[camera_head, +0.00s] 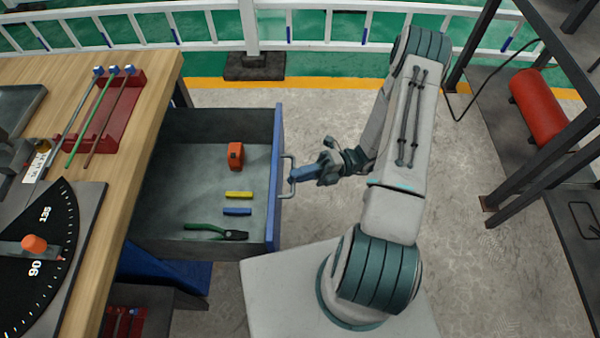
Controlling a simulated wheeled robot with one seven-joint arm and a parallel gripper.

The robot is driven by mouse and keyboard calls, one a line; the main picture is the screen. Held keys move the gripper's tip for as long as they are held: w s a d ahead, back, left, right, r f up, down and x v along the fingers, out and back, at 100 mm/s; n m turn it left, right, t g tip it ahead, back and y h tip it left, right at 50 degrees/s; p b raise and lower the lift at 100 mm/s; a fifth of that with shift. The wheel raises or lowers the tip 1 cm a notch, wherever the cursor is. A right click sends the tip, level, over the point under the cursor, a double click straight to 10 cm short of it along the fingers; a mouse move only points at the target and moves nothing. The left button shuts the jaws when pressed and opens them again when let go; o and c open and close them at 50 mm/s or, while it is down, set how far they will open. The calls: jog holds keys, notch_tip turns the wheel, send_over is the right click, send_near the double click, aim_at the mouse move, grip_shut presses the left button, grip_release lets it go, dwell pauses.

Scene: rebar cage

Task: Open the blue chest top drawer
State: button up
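The blue chest's top drawer (277,175) stands pulled out from under the wooden workbench, with its grey inside open to view. In it lie an orange tape measure (235,155), a yellow block (239,195), a blue block (237,211) and green-handled pliers (215,231). A metal bar handle (289,174) is on the drawer's blue front. My gripper (296,178) is at this handle, its fingertips at the bar. The fingers are small here, and I cannot tell whether they are closed around it.
The wooden workbench (150,100) on the left carries a red rack (110,115) with rods and a black angle dial (40,250). A dark metal frame with a red cylinder (538,108) stands at the right. A white railing runs along the back. Concrete floor is clear beyond the drawer.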

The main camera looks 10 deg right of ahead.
jog(key=shift+o, duration=0.5)
jog(key=b+v, duration=0.1)
jog(key=v, duration=1.3)
jog(key=shift+a, duration=0.15)
